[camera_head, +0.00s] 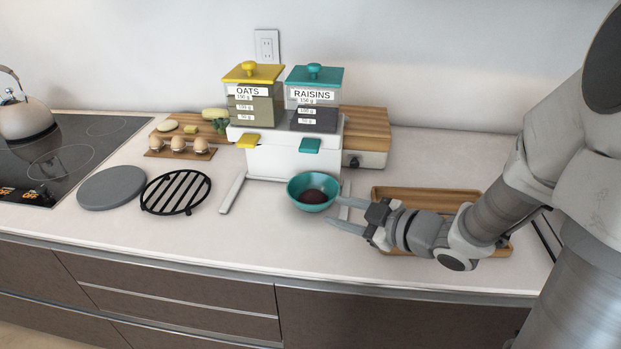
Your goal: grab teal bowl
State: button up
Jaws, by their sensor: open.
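The teal bowl (298,200) stands upright on the white counter, in front of the white dispenser base, with a dark mass of contents inside. My gripper (333,209) reaches in low from the right. Its two fingers are spread apart and point left at the bowl. The far finger's tip is close to the bowl's right rim; I cannot tell whether it touches. The near finger's tip is beside the bowl's front right side. Nothing is held between the fingers.
Behind the bowl stands the dispenser (270,158) with oats and raisins containers. A wooden tray (420,193) lies under my arm. A black trivet (176,193), a grey round plate (112,188) and an egg holder (180,153) are left. The counter in front of the bowl is clear.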

jog(key=b+x, duration=0.1)
jog(key=x, duration=0.5)
jog(key=shift+f, duration=0.2)
jog(key=shift+a+r+b+x, duration=0.15)
jog(key=shift+b+x, duration=0.4)
jog(key=shift+x, duration=0.85)
jog(key=shift+a+r+b+x, duration=0.1)
jog(key=shift+b+x, duration=0.4)
jog(key=shift+x, duration=0.9)
jog(key=shift+s, duration=0.1)
grip_shut()
